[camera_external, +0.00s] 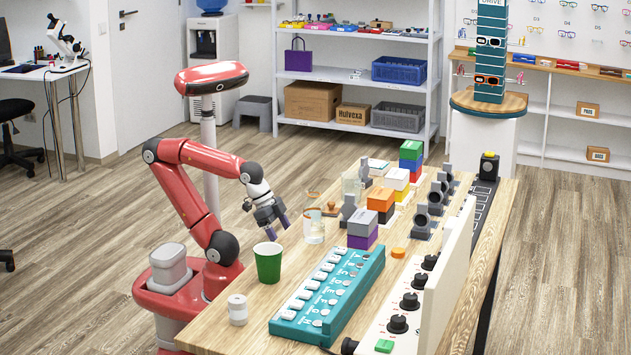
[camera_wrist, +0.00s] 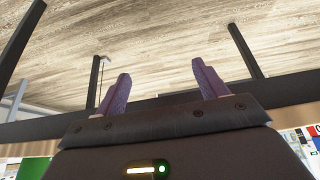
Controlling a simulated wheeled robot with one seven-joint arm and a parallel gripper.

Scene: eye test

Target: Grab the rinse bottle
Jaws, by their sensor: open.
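My gripper (camera_external: 277,227) is open and empty, held above the left edge of the wooden table (camera_external: 222,340), with its purple fingers pointing down and right. The wrist view shows both fingers (camera_wrist: 162,90) spread apart with nothing between them. I cannot pick out the rinse bottle for sure. A clear vessel (camera_external: 314,231) with an orange part at its top stands just right of my gripper, apart from it. Another clear, pale vessel (camera_external: 351,186) stands farther back, partly hidden.
A green cup (camera_external: 268,264) stands below my gripper, and a white jar (camera_external: 238,310) is nearer the front. A teal tray (camera_external: 330,297) with white pieces, stacked boxes (camera_external: 363,226) and a white panel with black knobs (camera_external: 404,310) crowd the middle and right. The front left corner is bare.

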